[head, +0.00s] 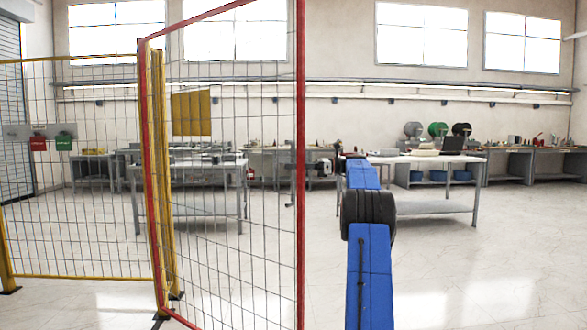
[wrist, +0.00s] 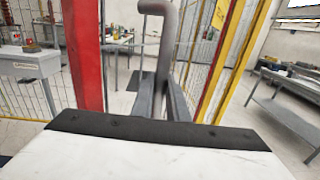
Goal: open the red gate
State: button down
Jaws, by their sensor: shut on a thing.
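The red gate (head: 301,150) is a tall red frame with wire mesh, left of centre in the head view. Its far upright is beside a yellow post, and its near upright is closer to me. A red upright (wrist: 82,55) also shows at the left of the wrist view. A grey bent handle (wrist: 167,35) stands between the fingers of my gripper (wrist: 168,95), which is shut on it. In the head view my blue arm reaches forward, right of the gate; the jaws there are too small and covered to make out.
Yellow mesh fence (head: 80,277) stands at the left, carrying a grey panel (head: 40,131) with red and green parts. Yellow framing (wrist: 228,60) is at the right in the wrist view. A workbench (head: 430,158) stands beyond my arm. Floor at the right is clear.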

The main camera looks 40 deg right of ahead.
jog(key=c, duration=1.7)
grip_release()
jog(key=v, duration=1.7)
jog(key=shift+s+d+r, duration=0.1)
jog(key=shift+s+d, duration=0.05)
jog(key=shift+d, duration=0.05)
